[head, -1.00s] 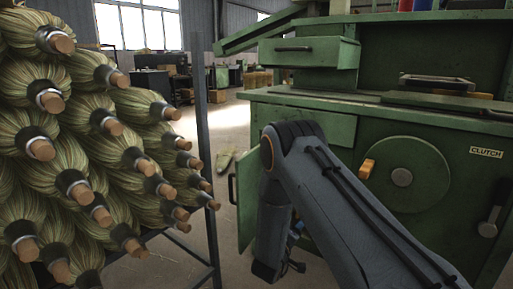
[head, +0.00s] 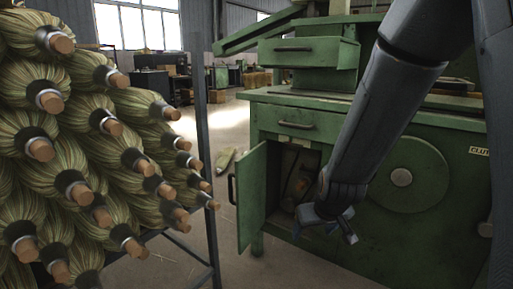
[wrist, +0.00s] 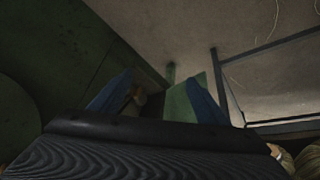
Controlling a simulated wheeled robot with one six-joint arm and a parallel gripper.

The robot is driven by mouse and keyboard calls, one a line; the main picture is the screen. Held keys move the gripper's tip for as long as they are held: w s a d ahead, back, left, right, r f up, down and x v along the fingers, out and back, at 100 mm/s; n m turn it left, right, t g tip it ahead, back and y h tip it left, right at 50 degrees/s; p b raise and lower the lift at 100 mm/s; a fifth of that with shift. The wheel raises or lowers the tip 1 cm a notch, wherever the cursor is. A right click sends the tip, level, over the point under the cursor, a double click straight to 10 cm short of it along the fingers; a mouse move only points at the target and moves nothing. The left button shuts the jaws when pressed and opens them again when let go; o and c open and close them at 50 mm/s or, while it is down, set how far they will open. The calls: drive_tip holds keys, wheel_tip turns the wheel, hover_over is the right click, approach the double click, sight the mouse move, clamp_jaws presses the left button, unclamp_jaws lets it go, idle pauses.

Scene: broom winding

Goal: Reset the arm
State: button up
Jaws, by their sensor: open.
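My gripper (head: 325,222) is open and empty, in front of the open cabinet of the green machine (head: 440,215). Its two blue fingers stand apart in the wrist view (wrist: 160,92), with nothing between them. In the head view my arm comes in from the upper right and slants down to the left. It covers the spot where the orange lever sat and part of the clutch label.
The green cabinet door (head: 252,197) stands open left of my gripper. A rack of broom heads with wooden handle ends (head: 85,150) fills the left, beside a grey metal post (head: 206,150). Bare floor (head: 215,235) lies between rack and machine.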

drive_tip(key=s+d+r+m+g, duration=0.1)
drive_tip(key=s+d+g, duration=0.1)
drive_tip(key=s, duration=0.5)
drive_tip(key=s+d+r+m+g, duration=0.1)
drive_tip(key=s+d+r, duration=0.1)
drive_tip(key=s, duration=0.6)
drive_tip(key=s+a+r+n+g, duration=0.1)
drive_tip(key=s+a+n, duration=0.1)
drive_tip(key=s+a, duration=0.35)
drive_tip(key=s+a+n+g, duration=0.1)
drive_tip(key=s+a+n, duration=0.2)
drive_tip(key=a, duration=0.6)
drive_tip(key=s+a+r+n+g, duration=0.1)
drive_tip(key=s+a+n, duration=0.1)
drive_tip(key=s+a, duration=0.4)
drive_tip(key=d+r+m+p, duration=0.3)
drive_tip(key=d+r+p, duration=0.7)
drive_tip(key=r+p, duration=0.3)
drive_tip(key=w+d+r+m+p, duration=0.1)
drive_tip(key=d+r+m+p, duration=0.3)
drive_tip(key=d+r+p, duration=0.5)
wheel_tip(320, 180, up, 5)
drive_tip(key=p, duration=0.7)
drive_tip(key=shift+w+d+f+p, duration=0.15)
drive_tip(key=shift+d+f+p, duration=0.05)
drive_tip(key=shift+d+p, duration=0.2)
